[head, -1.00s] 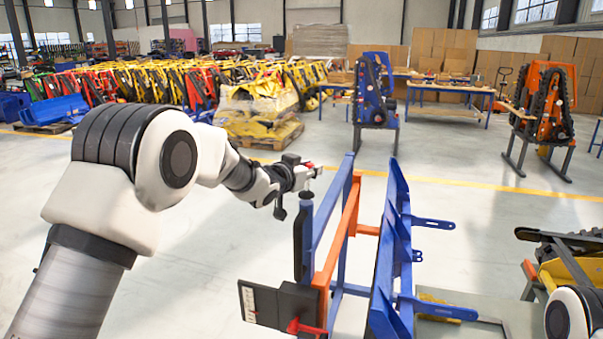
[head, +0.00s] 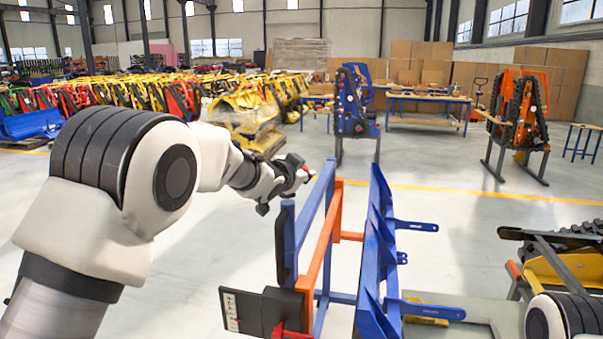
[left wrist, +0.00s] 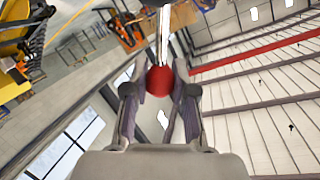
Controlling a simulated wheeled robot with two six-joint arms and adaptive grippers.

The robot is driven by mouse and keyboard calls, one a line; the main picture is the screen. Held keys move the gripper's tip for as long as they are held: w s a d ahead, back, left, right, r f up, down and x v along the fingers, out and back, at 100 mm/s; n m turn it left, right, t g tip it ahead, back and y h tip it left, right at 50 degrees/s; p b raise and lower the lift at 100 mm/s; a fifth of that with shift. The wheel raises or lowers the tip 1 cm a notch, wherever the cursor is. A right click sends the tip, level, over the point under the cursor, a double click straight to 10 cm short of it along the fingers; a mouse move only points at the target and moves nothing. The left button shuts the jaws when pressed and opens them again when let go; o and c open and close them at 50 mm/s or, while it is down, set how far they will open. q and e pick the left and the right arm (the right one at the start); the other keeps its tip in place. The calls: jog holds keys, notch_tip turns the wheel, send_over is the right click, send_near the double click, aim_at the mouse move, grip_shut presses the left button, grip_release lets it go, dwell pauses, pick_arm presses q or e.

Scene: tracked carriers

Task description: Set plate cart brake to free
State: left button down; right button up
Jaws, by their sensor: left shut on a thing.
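The plate cart (head: 322,250) is a blue and orange upright frame at the middle of the head view. A black box with a white-marked plate (head: 243,312) and a red part (head: 285,330) sits at its near lower end. My left gripper (head: 303,174) is at the cart's upper left, above a dark post (head: 286,245). In the left wrist view its fingers are closed around a red ball knob (left wrist: 160,80) on a thin metal rod (left wrist: 164,35). The lower part of the rod is hidden. My right gripper is out of view.
Blue upright plates with arms (head: 380,255) stand just right of the frame. A tracked yellow and black machine (head: 570,265) is at the right edge. A blue tracked unit (head: 355,100) and an orange one (head: 515,110) stand behind. The floor left of the cart is clear.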

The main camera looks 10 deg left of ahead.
pick_arm(q)
jog(key=c, duration=0.9)
grip_release()
jog(key=v, duration=1.1)
jog(key=shift+s+a, duration=0.1)
jog(key=shift+s, duration=0.25)
